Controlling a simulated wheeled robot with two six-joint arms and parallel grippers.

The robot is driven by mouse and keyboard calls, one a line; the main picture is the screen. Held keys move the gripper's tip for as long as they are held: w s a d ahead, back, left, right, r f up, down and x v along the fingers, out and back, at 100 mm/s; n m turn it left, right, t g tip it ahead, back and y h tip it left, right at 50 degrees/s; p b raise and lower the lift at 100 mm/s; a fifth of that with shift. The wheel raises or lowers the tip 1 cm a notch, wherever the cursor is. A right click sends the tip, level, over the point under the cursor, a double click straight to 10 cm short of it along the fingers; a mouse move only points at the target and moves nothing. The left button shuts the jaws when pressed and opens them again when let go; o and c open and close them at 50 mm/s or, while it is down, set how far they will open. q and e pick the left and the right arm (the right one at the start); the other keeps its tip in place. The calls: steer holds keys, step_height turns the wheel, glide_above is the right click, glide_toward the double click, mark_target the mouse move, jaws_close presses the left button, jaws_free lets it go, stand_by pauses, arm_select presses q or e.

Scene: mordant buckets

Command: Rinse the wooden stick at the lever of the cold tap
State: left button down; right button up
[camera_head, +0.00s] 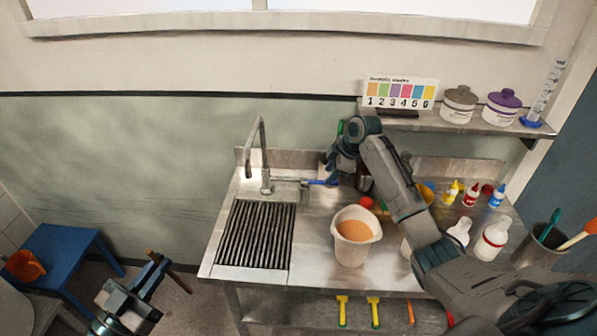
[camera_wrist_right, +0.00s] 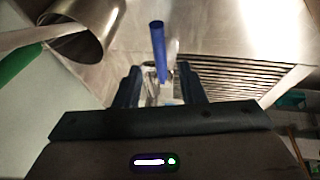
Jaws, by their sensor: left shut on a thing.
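The wooden stick (camera_head: 178,280) is a thin brown rod at the lower left of the head view. My left gripper (camera_head: 156,262) is shut on it, out in front of the sink unit and over the floor. The metal tap (camera_head: 263,150) rises behind the dark slatted drain (camera_head: 255,235). Its blue lever (camera_head: 317,182) points right. My right gripper (camera_head: 334,174) is at the lever's right end. In the right wrist view the blue lever (camera_wrist_right: 158,45) stands ahead of and between the spread fingers (camera_wrist_right: 158,80). Contact with it is unclear. No water is visible under the spout.
A pitcher of orange liquid (camera_head: 353,238) stands right of the drain, below my right forearm. Several bottles (camera_head: 470,194) stand farther right. A metal container (camera_wrist_right: 88,30) is close by in the wrist view. A blue stool (camera_head: 62,258) stands at the far left.

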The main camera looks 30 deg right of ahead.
mark_target(320, 183)
steer(key=shift+p+x, duration=0.4)
steer(key=shift+x, duration=1.2)
steer(key=shift+d, duration=0.1)
jaws_close()
